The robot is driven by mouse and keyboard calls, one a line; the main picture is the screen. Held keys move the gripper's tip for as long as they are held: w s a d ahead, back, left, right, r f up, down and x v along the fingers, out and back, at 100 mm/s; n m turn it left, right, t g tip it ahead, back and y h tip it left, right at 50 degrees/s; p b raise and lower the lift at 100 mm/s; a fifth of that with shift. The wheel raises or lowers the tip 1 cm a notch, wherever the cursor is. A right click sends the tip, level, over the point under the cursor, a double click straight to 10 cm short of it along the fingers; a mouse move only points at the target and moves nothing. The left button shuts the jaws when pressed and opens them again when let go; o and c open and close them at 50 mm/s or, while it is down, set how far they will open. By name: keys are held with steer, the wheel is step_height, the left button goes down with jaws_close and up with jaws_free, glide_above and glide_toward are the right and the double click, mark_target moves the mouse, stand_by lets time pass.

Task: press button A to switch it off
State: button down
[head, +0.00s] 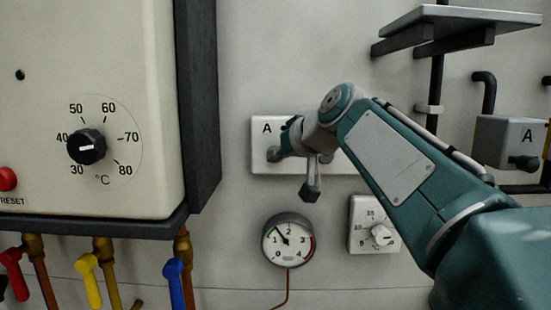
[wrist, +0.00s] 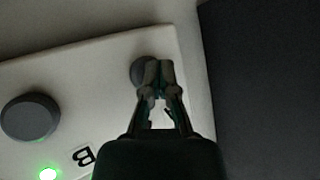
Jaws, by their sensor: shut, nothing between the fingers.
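The white button panel (head: 259,165) is on the wall, with the letter A at its upper left; my arm covers its right part in the head view. Button A (head: 273,155) is a grey round knob below that letter. My gripper (wrist: 160,72) is shut and empty, its fingertips in front of button A (wrist: 138,70), partly covering it in the wrist view. I cannot tell whether they touch. Button A's lamp is hidden. Button B (wrist: 30,117) is a larger-looking grey disc, with an upside-down B label (wrist: 83,157) and a lit green lamp (wrist: 47,174).
A cream boiler (head: 130,60) with a temperature dial (head: 87,147) and dark side wall stands left, close to the panel. A pressure gauge (head: 289,241) and a small thermostat dial (head: 361,224) sit below. A shelf (head: 460,18) and another A-marked box (head: 500,140) are right.

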stand_by(0.4)
steer(key=shift+s, duration=0.4)
steer(key=s, duration=0.6)
stand_by(0.4)
steer(key=s+d+f+m+g+h, duration=0.1)
steer(key=s+d+f+h, duration=0.1)
steer(key=s+d+f, duration=0.2)
steer(key=s+d+f+m+g+h, duration=0.1)
steer(key=s+d+f, duration=0.4)
steer(key=s+f, duration=0.6)
steer(key=s+d+f+m+g+h, duration=0.2)
steer(key=s+d+f+h, duration=0.2)
steer(key=f, duration=1.1)
steer(key=s+d, duration=0.1)
steer(key=s, duration=0.2)
steer(key=shift+s+f, duration=0.2)
steer(key=shift+f, duration=0.05)
